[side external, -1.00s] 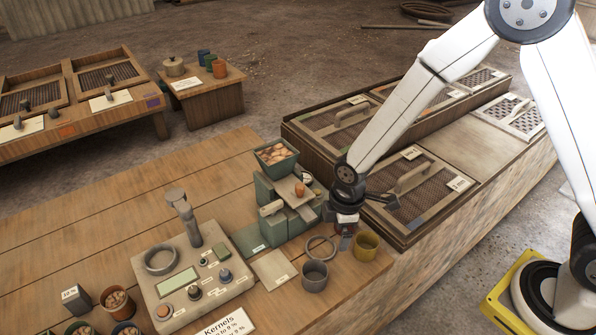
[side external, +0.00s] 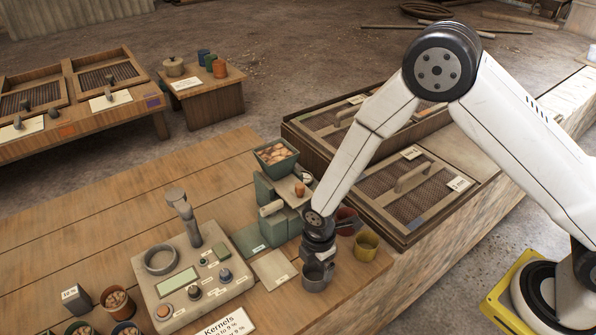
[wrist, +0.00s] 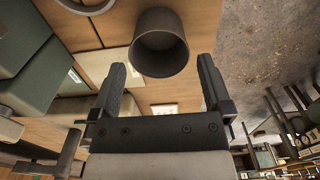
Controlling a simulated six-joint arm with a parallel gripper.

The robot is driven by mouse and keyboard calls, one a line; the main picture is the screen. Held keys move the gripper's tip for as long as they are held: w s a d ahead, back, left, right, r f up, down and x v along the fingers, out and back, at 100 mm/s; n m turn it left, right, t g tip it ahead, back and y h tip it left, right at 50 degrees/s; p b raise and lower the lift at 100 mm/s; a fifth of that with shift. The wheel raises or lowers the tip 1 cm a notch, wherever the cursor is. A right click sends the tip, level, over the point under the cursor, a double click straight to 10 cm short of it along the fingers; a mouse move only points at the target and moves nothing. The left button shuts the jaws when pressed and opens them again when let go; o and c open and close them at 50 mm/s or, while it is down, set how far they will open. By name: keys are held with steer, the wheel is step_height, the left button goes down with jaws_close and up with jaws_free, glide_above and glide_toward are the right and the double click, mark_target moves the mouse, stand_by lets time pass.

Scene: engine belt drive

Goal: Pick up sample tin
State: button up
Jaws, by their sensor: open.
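The sample tin, a small grey open-topped cup (side external: 316,277), stands upright on the wooden bench near its front edge. My gripper (side external: 318,260) is just above and behind it in the side view and partly covers its top. In the wrist view the tin (wrist: 160,42) shows its dark, empty-looking inside. It lies just ahead of and between the two fingertips of my gripper (wrist: 161,68), which are spread wide apart. No finger is seen gripping the tin.
A yellow cup (side external: 367,245) and a dark red cup (side external: 347,221) stand to the right. The green sampler machine (side external: 283,222) is behind and left. A pale plate (side external: 273,269) lies left of the tin. A grey ring (wrist: 87,4) shows at the wrist view's top.

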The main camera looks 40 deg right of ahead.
mark_target(316, 276)
steer(key=shift+f, duration=0.5)
steer(key=shift+f, duration=2.55)
steer(key=c, duration=1.1)
steer(key=shift+r, duration=0.1)
